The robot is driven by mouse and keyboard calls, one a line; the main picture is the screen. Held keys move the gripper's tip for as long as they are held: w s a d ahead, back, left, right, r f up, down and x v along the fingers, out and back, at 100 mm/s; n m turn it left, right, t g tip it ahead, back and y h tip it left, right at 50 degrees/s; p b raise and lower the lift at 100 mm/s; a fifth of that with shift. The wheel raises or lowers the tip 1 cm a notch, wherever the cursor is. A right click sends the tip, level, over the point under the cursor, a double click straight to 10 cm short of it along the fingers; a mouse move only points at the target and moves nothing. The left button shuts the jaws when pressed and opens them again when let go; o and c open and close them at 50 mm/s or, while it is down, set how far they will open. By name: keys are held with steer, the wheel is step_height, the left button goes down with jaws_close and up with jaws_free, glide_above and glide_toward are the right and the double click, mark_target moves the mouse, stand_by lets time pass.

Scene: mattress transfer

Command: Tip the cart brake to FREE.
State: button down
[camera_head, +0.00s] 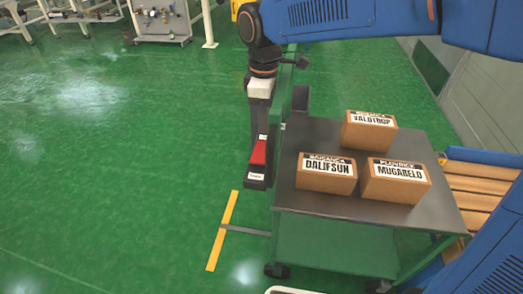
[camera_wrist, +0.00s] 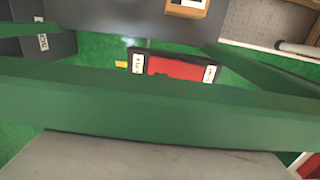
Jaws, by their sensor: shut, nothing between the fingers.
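The cart brake is a dark housing with a red rocker (camera_head: 258,152) on the left side of the cart (camera_head: 330,207). A small white label sits at each end of the rocker, too small to read. I cannot tell which end is tipped down. The brake also shows beyond a green bar in the wrist view (camera_wrist: 175,68). My gripper (camera_head: 258,128) points down, shut and empty, at the upper end of the brake in the head view. I cannot tell whether it touches it. Its fingertips are not clear in the wrist view.
Three labelled cartons (camera_head: 326,178) stand on the cart's grey top. The cart's green upright (camera_head: 282,110) is close beside my gripper. A yellow floor strip (camera_head: 222,230) lies left of the cart. Slatted wooden boards (camera_head: 482,185) are at right. The green floor at left is clear.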

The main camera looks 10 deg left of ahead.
steer(key=shift+r, duration=1.45)
